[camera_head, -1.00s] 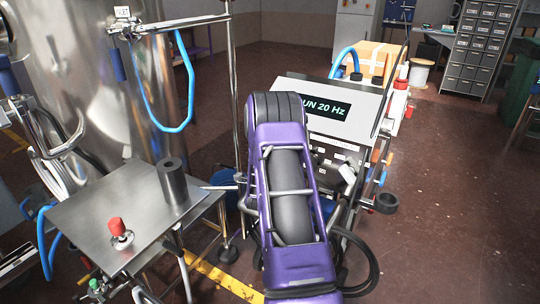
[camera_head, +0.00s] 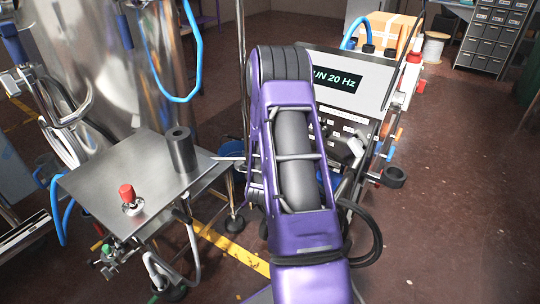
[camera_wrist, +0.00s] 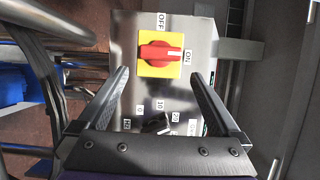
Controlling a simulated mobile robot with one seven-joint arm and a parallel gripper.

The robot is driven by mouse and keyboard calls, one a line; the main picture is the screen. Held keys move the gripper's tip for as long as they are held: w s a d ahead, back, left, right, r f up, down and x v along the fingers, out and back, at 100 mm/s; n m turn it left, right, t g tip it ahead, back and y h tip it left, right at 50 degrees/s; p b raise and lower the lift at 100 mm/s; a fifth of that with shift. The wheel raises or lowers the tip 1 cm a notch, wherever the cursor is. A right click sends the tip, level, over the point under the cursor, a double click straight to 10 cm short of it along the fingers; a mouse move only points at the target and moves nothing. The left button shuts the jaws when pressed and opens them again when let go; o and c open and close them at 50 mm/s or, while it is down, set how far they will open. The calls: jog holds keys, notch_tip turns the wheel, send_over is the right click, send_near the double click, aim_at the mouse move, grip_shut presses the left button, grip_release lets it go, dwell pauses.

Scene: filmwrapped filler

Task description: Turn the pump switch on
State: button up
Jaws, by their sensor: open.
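The pump switch (camera_wrist: 160,53) shows in the wrist view as a red rotary handle on a yellow plate, on a grey metal box face. Its handle lies sideways in the picture, with its white mark at the right end by the ON label (camera_wrist: 187,56). The OFF label (camera_wrist: 161,22) is above the plate. My gripper (camera_wrist: 160,76) is open and empty, its fingers apart on either side below the switch, with no visible contact on the handle. In the head view, my arm hides the gripper and switch. The control box display (camera_head: 335,79) there reads "UN 20 Hz", its start hidden.
A black dial (camera_wrist: 156,124) with number labels sits between the fingers in the wrist view. A steel table (camera_head: 120,180) with a dark cylinder (camera_head: 181,150) and a red-topped fitting (camera_head: 130,198) stands left. A black hose (camera_head: 372,240) loops beside my arm. Open floor lies right.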

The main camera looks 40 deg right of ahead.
jog(key=v, duration=0.9)
